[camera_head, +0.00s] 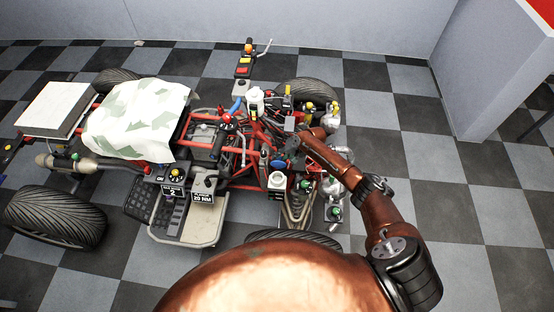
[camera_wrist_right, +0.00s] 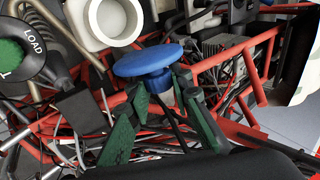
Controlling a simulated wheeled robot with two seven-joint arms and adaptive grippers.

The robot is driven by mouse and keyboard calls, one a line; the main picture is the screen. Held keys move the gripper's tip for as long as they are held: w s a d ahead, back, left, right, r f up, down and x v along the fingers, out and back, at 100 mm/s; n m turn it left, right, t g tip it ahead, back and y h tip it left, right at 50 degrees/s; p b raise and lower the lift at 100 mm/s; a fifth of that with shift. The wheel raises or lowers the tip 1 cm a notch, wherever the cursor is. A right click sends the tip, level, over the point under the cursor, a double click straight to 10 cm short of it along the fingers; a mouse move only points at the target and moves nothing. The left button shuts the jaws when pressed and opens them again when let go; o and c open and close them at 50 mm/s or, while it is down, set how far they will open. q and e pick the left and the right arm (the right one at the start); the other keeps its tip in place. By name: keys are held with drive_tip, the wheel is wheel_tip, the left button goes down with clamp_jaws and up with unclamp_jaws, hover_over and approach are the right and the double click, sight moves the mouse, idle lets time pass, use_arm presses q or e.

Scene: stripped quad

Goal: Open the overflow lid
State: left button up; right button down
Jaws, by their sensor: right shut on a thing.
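A blue round lid (camera_wrist_right: 148,60) with a short stem below shows in the right wrist view. The two green-padded fingers of my right gripper (camera_wrist_right: 160,98) are shut on its stem. In the head view the blue lid (camera_head: 278,163) sits near the tip of my right gripper (camera_head: 283,153), over the middle of the quad. A white container (camera_head: 277,181) with a round top is just in front of the lid; its white ring (camera_wrist_right: 112,18) also shows at the top of the wrist view. Whether the lid touches anything below is hidden. My left gripper is out of view.
The stripped quad's red frame (camera_wrist_right: 228,62) and loose cables crowd around the gripper. A white bottle (camera_head: 255,101) stands behind. A grey tray (camera_head: 188,232) and signs lie front left, and a patterned cloth (camera_head: 138,118) covers the left part. The checkered floor at right is clear.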

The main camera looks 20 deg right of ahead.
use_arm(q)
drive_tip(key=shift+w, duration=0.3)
use_arm(e)
drive_tip(key=c, duration=1.7)
unclamp_jaws()
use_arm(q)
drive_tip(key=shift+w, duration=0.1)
use_arm(e)
drive_tip(key=v, duration=1.2)
drive_tip(key=shift+d, duration=0.1)
drive_tip(key=shift+f, duration=0.1)
